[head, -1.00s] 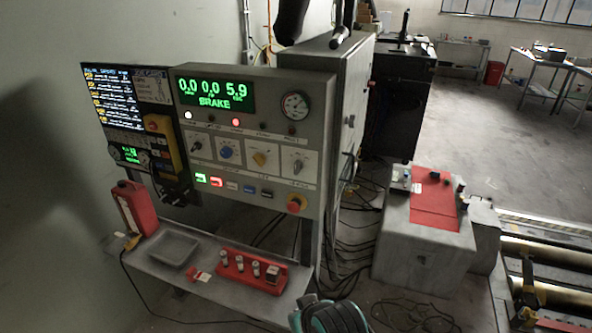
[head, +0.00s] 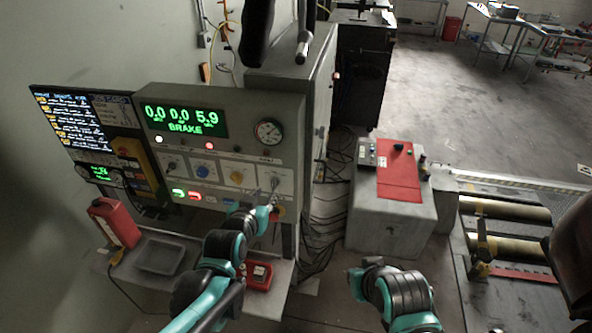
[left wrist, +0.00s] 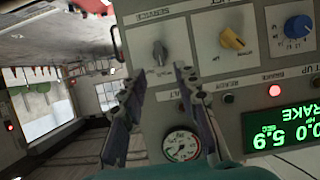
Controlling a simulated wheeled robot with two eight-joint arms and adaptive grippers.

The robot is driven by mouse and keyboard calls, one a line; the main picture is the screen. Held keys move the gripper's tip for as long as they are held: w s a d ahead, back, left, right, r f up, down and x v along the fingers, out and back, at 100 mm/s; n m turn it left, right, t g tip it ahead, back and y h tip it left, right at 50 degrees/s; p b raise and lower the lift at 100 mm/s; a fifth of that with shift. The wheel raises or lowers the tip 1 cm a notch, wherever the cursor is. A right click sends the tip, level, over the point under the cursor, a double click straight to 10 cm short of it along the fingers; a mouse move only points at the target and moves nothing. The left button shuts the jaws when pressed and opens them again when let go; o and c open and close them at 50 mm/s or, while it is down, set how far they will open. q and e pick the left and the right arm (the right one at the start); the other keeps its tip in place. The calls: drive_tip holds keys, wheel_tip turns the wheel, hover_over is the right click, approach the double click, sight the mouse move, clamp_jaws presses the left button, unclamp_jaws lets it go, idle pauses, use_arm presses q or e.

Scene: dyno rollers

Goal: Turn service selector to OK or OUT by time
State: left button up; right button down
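The service selector is a grey knob on a white plate at the right end of the panel's knob row (head: 275,182). In the left wrist view, which is turned upside down, the knob (left wrist: 159,52) sits under the word SERVICE. Its position marks are too small to read. My left gripper (left wrist: 161,72) is open, its two fingers on either side of the knob with gaps showing; I cannot tell if the tips reach its depth. In the head view my left gripper (head: 269,196) is at the panel's lower right. My right arm shows at bottom centre, but its gripper cannot be made out.
A yellow knob (left wrist: 232,39) and blue knob (left wrist: 298,27) sit beside the selector. A pressure gauge (left wrist: 181,145) and green display (left wrist: 284,128) are near. A red stop button (head: 278,213) is just below my left gripper. A shelf (head: 200,273) holds a tray (head: 161,256).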

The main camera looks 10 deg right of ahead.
sight(273, 185)
use_arm(q)
drive_tip(key=b+x, duration=0.1)
drive_tip(key=x, duration=0.6)
drive_tip(key=shift+w+f, duration=0.1)
drive_tip(key=shift+w, duration=0.15)
clamp_jaws()
